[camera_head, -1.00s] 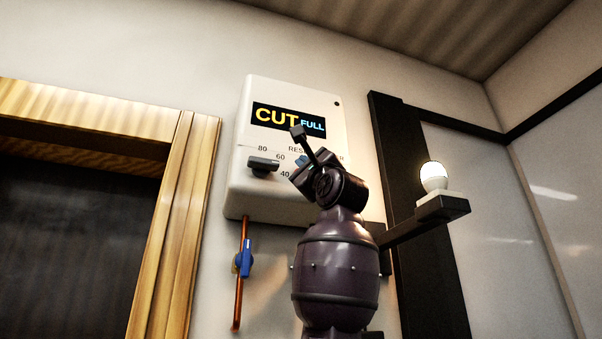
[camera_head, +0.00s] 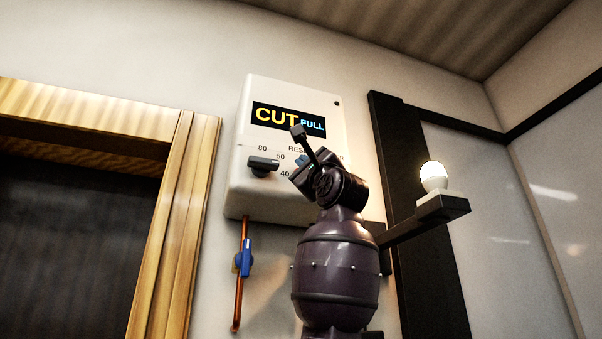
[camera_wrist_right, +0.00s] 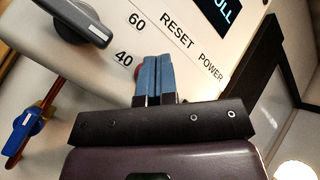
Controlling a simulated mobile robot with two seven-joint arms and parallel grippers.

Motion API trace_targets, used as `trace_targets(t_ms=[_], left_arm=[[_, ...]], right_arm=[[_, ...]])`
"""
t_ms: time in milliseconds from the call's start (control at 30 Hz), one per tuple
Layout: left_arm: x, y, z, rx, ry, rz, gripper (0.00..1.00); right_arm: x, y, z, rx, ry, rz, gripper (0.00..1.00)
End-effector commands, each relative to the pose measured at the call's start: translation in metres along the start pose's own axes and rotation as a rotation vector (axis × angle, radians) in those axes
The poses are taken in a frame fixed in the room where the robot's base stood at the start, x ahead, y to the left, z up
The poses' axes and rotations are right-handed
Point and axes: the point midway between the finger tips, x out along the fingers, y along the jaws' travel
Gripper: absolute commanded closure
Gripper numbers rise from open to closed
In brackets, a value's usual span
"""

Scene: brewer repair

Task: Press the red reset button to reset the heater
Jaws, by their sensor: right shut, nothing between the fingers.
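The white heater box (camera_head: 240,185) hangs on the wall. Its display (camera_head: 288,119) reads CUT in yellow and FULL in blue. My right gripper (camera_head: 302,160) is in front of the box's lower face, shut and empty. In the right wrist view its blue fingertips (camera_wrist_right: 153,72) are together just below the RESET label. A sliver of the red reset button (camera_wrist_right: 138,72) shows at their left edge; the rest is hidden behind them. I cannot tell whether the fingertips touch it. In the head view my wrist hides the button. My left gripper is not in view.
A dark dial knob (camera_head: 263,165) with temperature numbers sits left of the fingertips. A copper pipe (camera_head: 239,295) with a blue valve handle (camera_head: 246,258) runs below the box. A lit lamp (camera_head: 433,178) stands on a dark shelf (camera_head: 430,217) at right. A wooden frame (camera_head: 180,220) is at left.

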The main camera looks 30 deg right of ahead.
Motion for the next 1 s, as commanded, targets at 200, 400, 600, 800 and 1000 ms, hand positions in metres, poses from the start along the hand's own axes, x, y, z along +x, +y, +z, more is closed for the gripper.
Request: trace_targets(t_ms=[200,400,600,800,1000], left_arm=[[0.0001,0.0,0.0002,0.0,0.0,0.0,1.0],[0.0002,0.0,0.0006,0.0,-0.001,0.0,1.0],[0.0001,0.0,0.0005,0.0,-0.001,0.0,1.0],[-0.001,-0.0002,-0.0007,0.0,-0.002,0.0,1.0],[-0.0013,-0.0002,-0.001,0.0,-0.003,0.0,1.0]], right_arm=[[0.0,0.0,0.0,0.0,0.0,0.0,1.0],[0.0,0.0,-0.0001,0.0,0.0,0.0,1.0],[0.0004,0.0003,-0.0003,0.0,0.0,0.0,1.0],[0.0043,0.0026,-0.003,0.002,0.0,0.0,1.0],[0.006,0.0042,-0.0043,0.0,0.0,0.0,1.0]])
